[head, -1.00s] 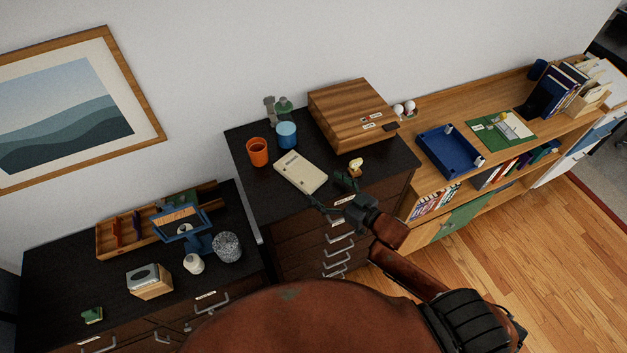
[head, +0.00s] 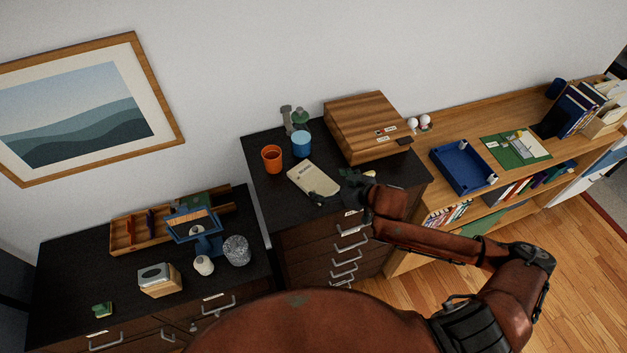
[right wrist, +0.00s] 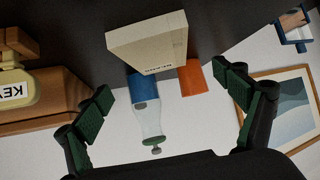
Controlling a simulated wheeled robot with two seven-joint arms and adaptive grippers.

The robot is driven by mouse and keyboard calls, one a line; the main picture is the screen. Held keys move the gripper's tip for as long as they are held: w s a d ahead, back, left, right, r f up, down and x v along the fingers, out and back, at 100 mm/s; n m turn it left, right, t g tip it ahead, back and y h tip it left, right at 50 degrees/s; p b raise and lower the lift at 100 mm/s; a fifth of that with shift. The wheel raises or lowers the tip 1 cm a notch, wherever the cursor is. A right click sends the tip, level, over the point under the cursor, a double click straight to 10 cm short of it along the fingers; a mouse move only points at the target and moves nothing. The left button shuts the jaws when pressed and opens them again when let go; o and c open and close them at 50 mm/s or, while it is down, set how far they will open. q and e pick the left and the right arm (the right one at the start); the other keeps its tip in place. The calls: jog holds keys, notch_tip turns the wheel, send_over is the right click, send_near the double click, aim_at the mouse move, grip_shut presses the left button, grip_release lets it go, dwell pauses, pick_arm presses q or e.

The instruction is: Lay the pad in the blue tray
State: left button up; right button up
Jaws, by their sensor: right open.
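The pad, a cream block with small print (head: 308,176), lies on the dark cabinet top, its near right end by my right gripper. In the right wrist view the pad (right wrist: 150,42) stands ahead, between the directions of the two fingers. My right gripper (head: 336,188) is open and empty at that end; it also shows in the right wrist view (right wrist: 165,84), with a finger at each side. I cannot tell whether a finger touches the pad. The blue tray (head: 443,157) sits on the wooden shelf to the right and looks empty but for small pale pieces at its rim. My left gripper is out of view.
An orange cup (head: 271,158) and a blue cup (head: 301,144) stand behind the pad. A wooden box (head: 366,122) is at the cabinet's back right. A green mat (head: 508,155) with items lies right of the tray. A lower desk at left holds several objects.

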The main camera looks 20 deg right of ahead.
aim_at(316, 181)
jog(key=p+x, duration=0.1)
jog(key=x, duration=0.5)
jog(key=shift+f+p, duration=0.3)
jog(key=shift+p, duration=0.05)
jog(key=shift+w+a+f, duration=0.1)
jog(key=shift+w+f, duration=0.3)
jog(key=shift+w, duration=0.05)
jog(key=shift+s, duration=0.1)
jog(key=shift+c, duration=0.4)
jog(key=c, duration=1.3)
jog(key=shift+c, duration=1)
jog(key=shift+r, duration=0.15)
